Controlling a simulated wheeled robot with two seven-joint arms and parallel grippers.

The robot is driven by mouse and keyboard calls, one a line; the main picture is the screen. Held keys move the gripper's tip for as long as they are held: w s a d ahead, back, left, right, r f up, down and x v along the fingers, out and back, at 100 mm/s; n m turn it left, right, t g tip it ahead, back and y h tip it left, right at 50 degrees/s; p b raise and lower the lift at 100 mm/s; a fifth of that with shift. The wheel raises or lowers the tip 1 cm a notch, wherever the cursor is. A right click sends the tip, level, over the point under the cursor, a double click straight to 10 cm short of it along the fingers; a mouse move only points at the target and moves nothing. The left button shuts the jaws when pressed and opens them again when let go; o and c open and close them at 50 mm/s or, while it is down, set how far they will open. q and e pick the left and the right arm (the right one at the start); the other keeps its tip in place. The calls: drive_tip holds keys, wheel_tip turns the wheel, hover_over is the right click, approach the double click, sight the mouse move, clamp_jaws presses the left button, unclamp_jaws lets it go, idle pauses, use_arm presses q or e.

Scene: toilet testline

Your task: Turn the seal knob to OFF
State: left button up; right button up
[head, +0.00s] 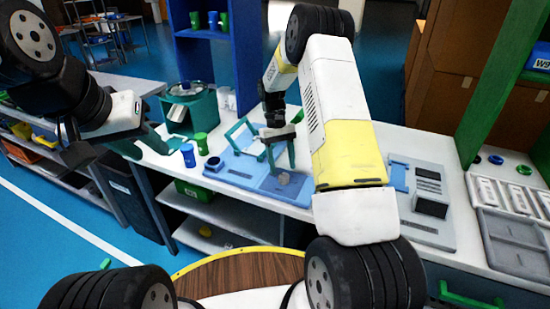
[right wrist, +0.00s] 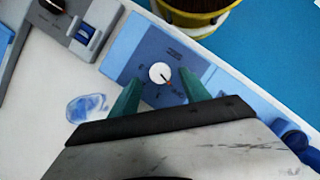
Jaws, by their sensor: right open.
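The seal knob (right wrist: 160,73) is a small round white dial on a blue panel (right wrist: 130,55). A dark pointer mark on it points to the lower right; the printed labels are too small to read. In the head view the knob (head: 283,179) sits on the blue machine on the bench. My right gripper (head: 281,165) is open above the panel, its two teal fingers on either side of the knob; in the right wrist view (right wrist: 162,80) a gap shows between each fingertip and the knob. My left gripper (head: 148,145) is open and empty, left of the cups.
A blue cup (head: 188,155) and a green cup (head: 202,144) stand left of the machine. A grey device (head: 430,205) and a grey tray (head: 512,240) lie to the right. A crumpled clear-blue item (right wrist: 87,107) lies beside the panel.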

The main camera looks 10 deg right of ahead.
drive_tip(key=v, duration=0.4)
drive_tip(key=shift+w+r, duration=0.15)
drive_tip(key=shift+r, duration=0.15)
wheel_tip(320, 180, up, 12)
drive_tip(key=t+y, duration=0.1)
drive_tip(key=t, duration=0.2)
hover_over(283, 178)
drive_tip(key=s+r+t, duration=0.2)
drive_tip(key=s+r, duration=0.4)
drive_tip(key=r, duration=0.2)
drive_tip(key=s+r+m+t+y, duration=0.1)
drive_tip(key=s+r+t, duration=0.1)
drive_tip(key=s, duration=0.6)
drive_tip(key=s+a+r+t+y, duration=0.1)
drive_tip(key=s+r+t, duration=0.1)
drive_tip(key=s, duration=0.7)
drive_tip(key=shift+a+m+t, duration=0.3)
drive_tip(key=shift+m+t, duration=0.1)
drive_tip(key=shift+t, duration=0.4)
